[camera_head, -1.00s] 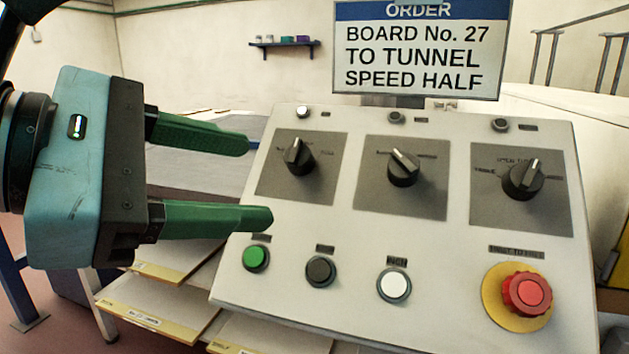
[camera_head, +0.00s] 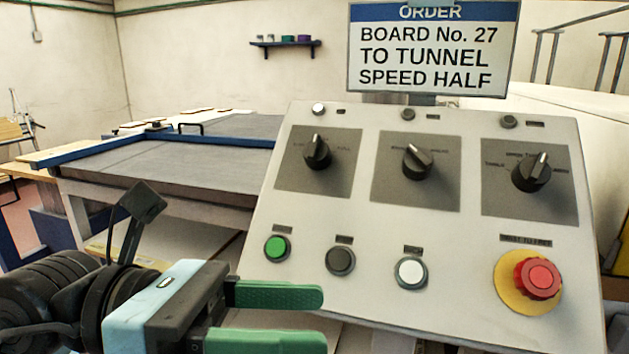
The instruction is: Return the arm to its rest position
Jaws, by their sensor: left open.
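My left gripper (camera_head: 325,318) shows at the bottom left, with a pale blue body and two green fingers. The fingers are apart with nothing between them. It is in front of the lower left part of the control panel (camera_head: 455,248), below the green button (camera_head: 277,248). My right gripper is not in view.
The panel carries several black knobs, including the left knob (camera_head: 317,152), a black button (camera_head: 340,260), a white button (camera_head: 411,271) and a red emergency button (camera_head: 537,279). An order sign (camera_head: 432,48) stands above it. A grey conveyor table (camera_head: 170,165) lies behind on the left.

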